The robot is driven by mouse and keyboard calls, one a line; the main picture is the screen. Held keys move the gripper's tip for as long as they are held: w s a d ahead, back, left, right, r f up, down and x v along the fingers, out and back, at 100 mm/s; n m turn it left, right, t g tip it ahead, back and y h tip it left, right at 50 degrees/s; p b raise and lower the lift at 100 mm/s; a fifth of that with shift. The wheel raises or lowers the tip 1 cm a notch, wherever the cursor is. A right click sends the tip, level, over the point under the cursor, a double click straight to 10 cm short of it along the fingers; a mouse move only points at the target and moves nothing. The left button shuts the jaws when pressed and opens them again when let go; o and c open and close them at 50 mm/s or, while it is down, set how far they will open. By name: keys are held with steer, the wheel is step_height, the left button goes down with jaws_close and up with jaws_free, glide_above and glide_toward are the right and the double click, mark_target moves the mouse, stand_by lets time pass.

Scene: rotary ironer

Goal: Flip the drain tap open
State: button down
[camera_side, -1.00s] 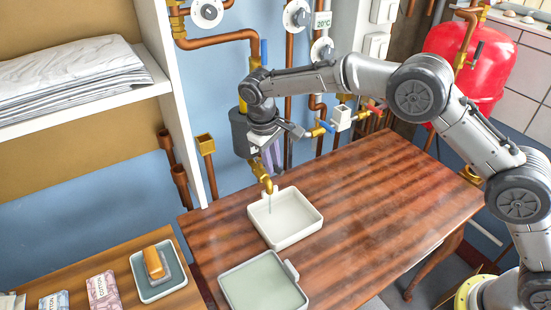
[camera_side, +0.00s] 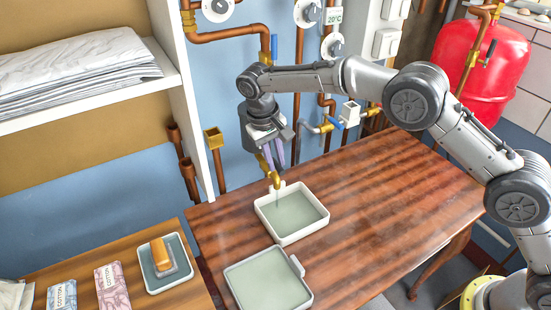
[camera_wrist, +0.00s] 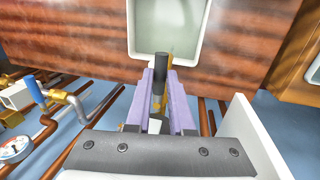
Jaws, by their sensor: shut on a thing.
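The drain tap is a brass spout (camera_side: 275,180) low on the wall, over the white tray (camera_side: 322,222) on the wooden table. In the wrist view, a black-tipped lever (camera_wrist: 160,63) stands between my gripper's purple fingers, with brass behind it. My gripper (camera_side: 282,158) points down just above the spout and is shut on the tap's lever. It also shows in the wrist view (camera_wrist: 160,95). The fingers hide part of the tap. The tray holds greyish-green liquid (camera_side: 292,213), and a thin stream seems to fall from the spout.
A second shallow tray (camera_side: 305,268) lies at the table's front left. Copper pipes, gauges and a blue-handled valve (camera_side: 336,123) line the wall nearby. A red tank (camera_side: 480,60) stands at the right. The table's right side is clear.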

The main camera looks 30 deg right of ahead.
steer(key=shift+w+a+r, duration=0.1)
steer(key=shift+r, duration=0.05)
steer(key=c, duration=1.1)
jaws_free()
steer(key=shift+a+r, duration=0.45)
steer(key=shift+r, duration=1.8)
steer(key=shift+a+r, duration=0.4)
steer(key=shift+r, duration=1.85)
steer(key=shift+a+r, duration=0.45)
steer(key=shift+r, duration=1.8)
